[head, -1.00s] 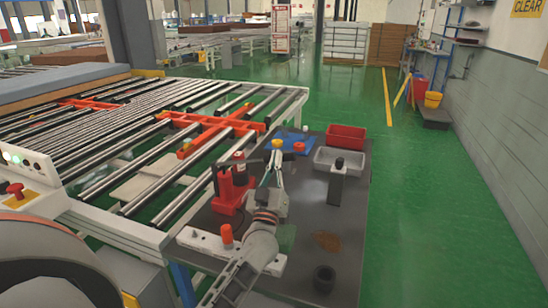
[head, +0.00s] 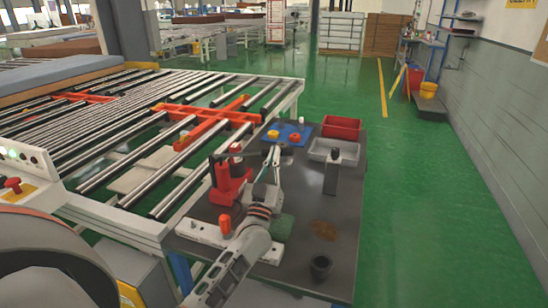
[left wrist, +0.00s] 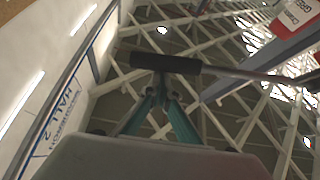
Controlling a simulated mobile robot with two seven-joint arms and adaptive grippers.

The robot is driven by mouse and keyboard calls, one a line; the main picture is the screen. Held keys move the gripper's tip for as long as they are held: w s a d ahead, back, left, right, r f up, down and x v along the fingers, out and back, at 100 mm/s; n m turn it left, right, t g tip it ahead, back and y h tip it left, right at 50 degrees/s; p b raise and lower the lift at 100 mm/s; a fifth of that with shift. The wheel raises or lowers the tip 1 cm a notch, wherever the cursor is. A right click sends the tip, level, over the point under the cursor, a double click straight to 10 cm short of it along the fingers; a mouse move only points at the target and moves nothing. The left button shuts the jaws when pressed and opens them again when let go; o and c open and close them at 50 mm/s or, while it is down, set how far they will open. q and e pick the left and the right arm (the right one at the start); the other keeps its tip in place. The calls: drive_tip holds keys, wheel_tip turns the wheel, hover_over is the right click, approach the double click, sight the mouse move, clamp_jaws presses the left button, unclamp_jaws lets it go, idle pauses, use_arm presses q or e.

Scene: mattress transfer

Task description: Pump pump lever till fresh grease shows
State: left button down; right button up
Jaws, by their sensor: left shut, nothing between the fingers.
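The red pump (head: 229,180) stands upright on the dark table, beside a white bar with an orange knob (head: 225,224). My left gripper (head: 274,150) is just right of the pump in the head view, shut and empty. In the left wrist view its teal fingers (left wrist: 164,92) come together just below a dark cylindrical grip (left wrist: 165,63) on a rod, which looks like the pump lever. I cannot tell whether they touch. A brown smear (head: 325,230) lies on the table; I cannot tell whether fresh grease shows. My right gripper is not in view.
A red tray (head: 343,127) and a grey tray (head: 348,150) stand at the table's back right. A dark post (head: 331,177), a black cup (head: 320,268) and a green cloth (head: 283,226) are nearer. The roller conveyor (head: 130,135) borders the table's left side.

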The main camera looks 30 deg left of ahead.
use_arm(q)
drive_tip(key=r+v, duration=0.1)
drive_tip(key=v, duration=0.8)
drive_tip(key=shift+s+b, duration=0.45)
drive_tip(key=shift+s, duration=0.15)
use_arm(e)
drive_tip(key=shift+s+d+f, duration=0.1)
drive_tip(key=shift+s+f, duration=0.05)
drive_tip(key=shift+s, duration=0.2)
use_arm(q)
drive_tip(key=shift+d, duration=0.15)
